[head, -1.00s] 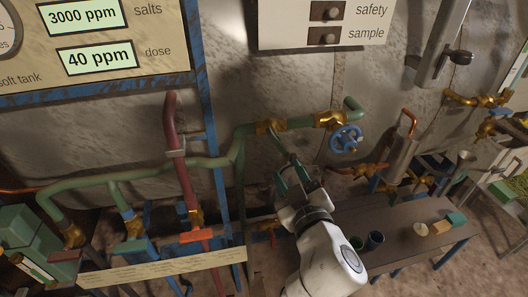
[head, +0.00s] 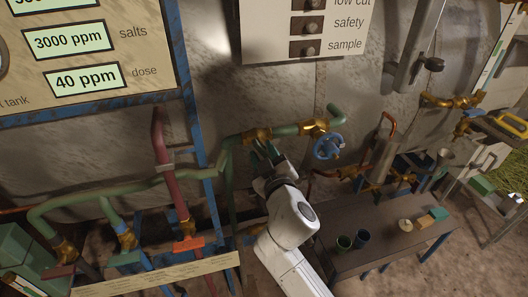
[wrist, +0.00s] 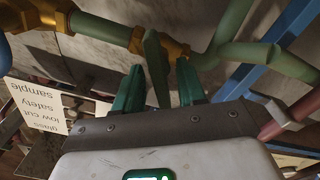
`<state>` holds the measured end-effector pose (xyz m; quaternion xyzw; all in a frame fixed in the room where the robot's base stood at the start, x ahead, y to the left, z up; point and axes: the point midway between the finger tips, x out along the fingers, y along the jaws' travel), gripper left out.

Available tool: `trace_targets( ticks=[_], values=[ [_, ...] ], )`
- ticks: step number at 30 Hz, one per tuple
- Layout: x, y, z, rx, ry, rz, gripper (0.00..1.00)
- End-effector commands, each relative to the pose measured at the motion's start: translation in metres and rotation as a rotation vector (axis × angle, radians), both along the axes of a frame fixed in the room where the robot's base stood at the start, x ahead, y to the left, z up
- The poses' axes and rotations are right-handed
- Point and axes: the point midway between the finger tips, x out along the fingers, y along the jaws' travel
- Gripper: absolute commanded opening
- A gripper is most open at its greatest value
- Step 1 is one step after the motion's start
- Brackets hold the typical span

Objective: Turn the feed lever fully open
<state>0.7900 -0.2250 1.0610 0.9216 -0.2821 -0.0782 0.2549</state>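A green lever (wrist: 155,68) extends from a brass valve (wrist: 160,43) on the green pipe in the wrist view. I take it to be the feed lever; no label on it is readable. My gripper (wrist: 161,85) is open, with its green fingers on either side of the lever and gaps visible beside it. In the head view my gripper (head: 264,155) is just below the brass valve (head: 257,135), and it hides most of the lever there.
A blue handwheel (head: 328,146) is right of the valve. A dark red pipe (head: 163,150) and a blue post (head: 203,150) stand to the left. A brown bench (head: 385,240) with cups is at lower right. An orange lever (head: 188,244) is low on the left.

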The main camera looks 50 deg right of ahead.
Motion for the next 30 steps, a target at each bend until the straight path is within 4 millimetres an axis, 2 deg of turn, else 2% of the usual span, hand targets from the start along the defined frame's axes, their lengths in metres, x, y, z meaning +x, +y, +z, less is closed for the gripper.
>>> trace_targets(
  ticks=[7, 20, 30],
  values=[
    [0.0005, -0.0004, -0.0001, 0.0, 0.0, 0.0, 0.4],
    [0.0004, -0.0002, -0.0001, 0.001, -0.001, 0.0, 0.0],
    [0.0004, 0.0001, -0.0001, -0.015, 0.011, 0.001, 0.0]
  ],
)
